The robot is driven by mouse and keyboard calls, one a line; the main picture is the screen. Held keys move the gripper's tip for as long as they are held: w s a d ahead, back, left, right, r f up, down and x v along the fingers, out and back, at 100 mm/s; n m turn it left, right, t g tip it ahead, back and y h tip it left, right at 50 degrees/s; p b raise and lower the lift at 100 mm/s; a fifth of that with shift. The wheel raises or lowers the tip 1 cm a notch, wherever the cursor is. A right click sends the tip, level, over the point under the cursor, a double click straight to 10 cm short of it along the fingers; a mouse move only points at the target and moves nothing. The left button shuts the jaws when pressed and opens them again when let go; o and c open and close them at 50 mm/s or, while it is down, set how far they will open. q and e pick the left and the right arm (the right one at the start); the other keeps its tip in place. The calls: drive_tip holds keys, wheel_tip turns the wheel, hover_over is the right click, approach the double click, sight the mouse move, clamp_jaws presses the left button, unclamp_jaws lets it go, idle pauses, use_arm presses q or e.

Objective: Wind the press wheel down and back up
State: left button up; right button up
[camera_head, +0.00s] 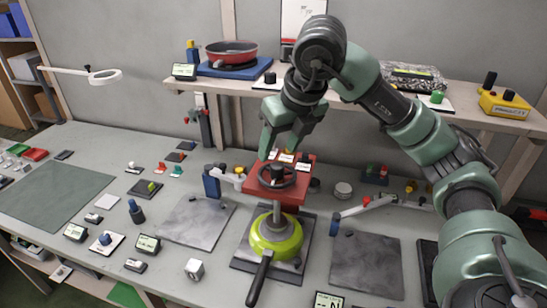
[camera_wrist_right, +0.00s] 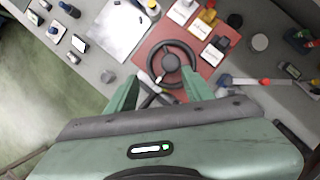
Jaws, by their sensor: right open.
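The press wheel (camera_head: 277,175) is a dark round handwheel with a hub, lying flat on top of the red press (camera_head: 288,191). In the right wrist view the wheel (camera_wrist_right: 171,62) shows just beyond the fingertips, over the red plate. My right gripper (camera_head: 278,150) is open above the wheel, its fingers pointing down. In the right wrist view its fingers (camera_wrist_right: 160,90) are spread with nothing gripped between them; whether they touch the rim is unclear. My left gripper is not in view.
Grey plates (camera_head: 374,262) lie on the bench on both sides of the press. Small arms with blue bases (camera_head: 335,224) stand beside it. A shelf (camera_head: 256,89) behind carries a red pan (camera_head: 231,50) and a yellow control box (camera_head: 504,103). Several small devices fill the bench's left side.

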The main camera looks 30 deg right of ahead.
sight(278, 165)
drive_tip(key=shift+d+h, duration=0.3)
drive_tip(key=shift+d, duration=0.5)
drive_tip(key=p+x, duration=0.1)
drive_tip(key=x, duration=0.6)
drive_tip(key=shift+a+f, duration=0.1)
clamp_jaws()
